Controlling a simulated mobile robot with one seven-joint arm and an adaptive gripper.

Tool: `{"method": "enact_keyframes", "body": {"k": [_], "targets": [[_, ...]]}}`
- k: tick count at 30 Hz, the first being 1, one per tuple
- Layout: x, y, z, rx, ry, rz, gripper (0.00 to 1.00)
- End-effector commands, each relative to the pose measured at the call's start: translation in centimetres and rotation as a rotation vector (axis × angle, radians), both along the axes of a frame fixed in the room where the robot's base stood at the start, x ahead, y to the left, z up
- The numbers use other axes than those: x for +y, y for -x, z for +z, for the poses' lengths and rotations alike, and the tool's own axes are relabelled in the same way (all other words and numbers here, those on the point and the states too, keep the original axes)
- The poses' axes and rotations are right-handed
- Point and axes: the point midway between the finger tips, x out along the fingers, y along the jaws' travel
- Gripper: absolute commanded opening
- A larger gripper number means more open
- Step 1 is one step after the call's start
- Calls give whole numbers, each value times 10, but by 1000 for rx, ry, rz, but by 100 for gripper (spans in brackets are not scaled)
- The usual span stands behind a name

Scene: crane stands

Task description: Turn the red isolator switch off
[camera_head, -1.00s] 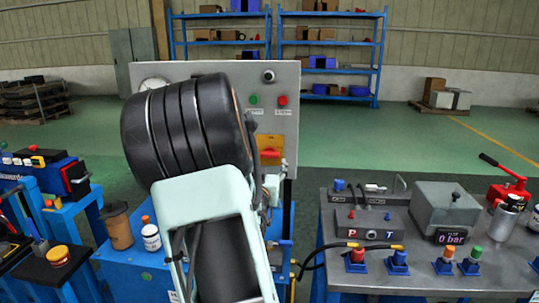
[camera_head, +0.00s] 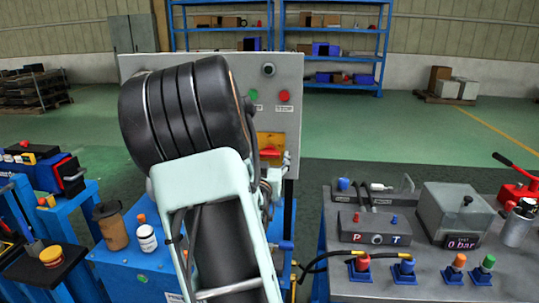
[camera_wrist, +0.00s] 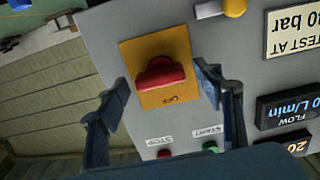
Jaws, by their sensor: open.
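The red isolator switch (camera_head: 270,152) sits on a yellow plate (camera_head: 272,139) low on the grey panel in the head view. In the wrist view, which shows the panel upside down, the red handle (camera_wrist: 160,74) lies roughly crosswise on its yellow plate (camera_wrist: 150,46). The OFF label (camera_wrist: 178,98) is at the plate's edge nearer the buttons, and the handle does not point along it. My gripper (camera_wrist: 162,98) is open and empty in the wrist view, its fingers spread left and right of the switch.
Green (camera_head: 253,96) and red (camera_head: 283,96) buttons are on the panel above the switch. A metal bench (camera_head: 420,285) with hydraulic parts stands at the right. A bottle (camera_head: 146,238) stands on the blue bench.

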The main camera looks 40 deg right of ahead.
Motion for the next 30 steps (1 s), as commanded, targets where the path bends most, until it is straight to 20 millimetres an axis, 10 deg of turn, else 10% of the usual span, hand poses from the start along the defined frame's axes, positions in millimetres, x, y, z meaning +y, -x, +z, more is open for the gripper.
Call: {"method": "enact_keyframes", "body": {"k": [13, 24, 30], "targets": [[1, 1, 0, 0, 0, 0, 61], [1, 1, 0, 0, 0, 0, 20], [1, 1, 0, 7, 6, 0, 19]]}}
